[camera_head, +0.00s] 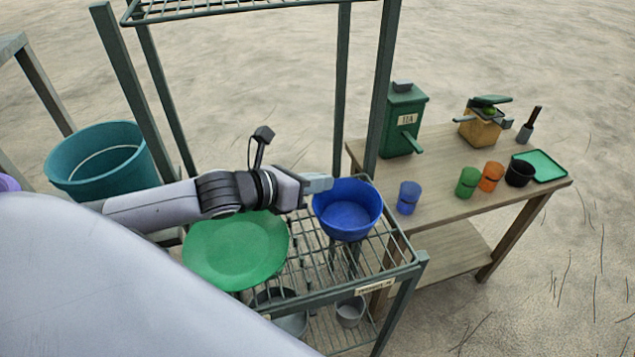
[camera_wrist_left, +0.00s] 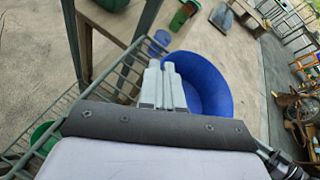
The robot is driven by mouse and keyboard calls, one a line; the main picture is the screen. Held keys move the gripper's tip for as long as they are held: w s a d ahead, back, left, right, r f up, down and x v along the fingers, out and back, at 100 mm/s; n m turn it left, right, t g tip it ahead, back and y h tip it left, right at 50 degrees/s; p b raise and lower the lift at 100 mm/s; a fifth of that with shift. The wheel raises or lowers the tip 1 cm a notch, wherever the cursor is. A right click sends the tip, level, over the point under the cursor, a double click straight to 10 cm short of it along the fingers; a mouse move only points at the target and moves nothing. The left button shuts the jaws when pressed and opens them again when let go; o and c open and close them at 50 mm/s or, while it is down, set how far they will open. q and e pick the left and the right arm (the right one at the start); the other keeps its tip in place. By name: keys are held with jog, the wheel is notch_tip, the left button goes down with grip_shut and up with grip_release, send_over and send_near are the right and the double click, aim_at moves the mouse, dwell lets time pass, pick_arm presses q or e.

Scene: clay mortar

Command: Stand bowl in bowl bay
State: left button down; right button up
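The blue bowl (camera_head: 347,218) is upright at the right end of the wire rack shelf (camera_head: 312,262); I cannot tell whether its base touches the wires. My left gripper (camera_head: 320,184) reaches in from the left and is at the bowl's left rim. In the left wrist view the gripper's two fingers (camera_wrist_left: 164,84) are close together with the rim of the bowl (camera_wrist_left: 212,85) between their tips. A large green plate or shallow bowl (camera_head: 236,250) is left of the blue bowl on the rack. My right gripper is not in view.
A label (camera_head: 375,288) is on the rack's front edge. Grey pots (camera_head: 350,311) are on a lower level. Rack posts (camera_head: 382,85) rise behind the bowl. A wooden table (camera_head: 440,190) at right holds colored cups and a green box (camera_head: 403,122). A teal tub (camera_head: 102,160) is at left.

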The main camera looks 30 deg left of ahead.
pick_arm(q)
jog(key=shift+f, duration=0.15)
jog(key=c, duration=1.3)
grip_release()
jog(key=shift+c, duration=0.2)
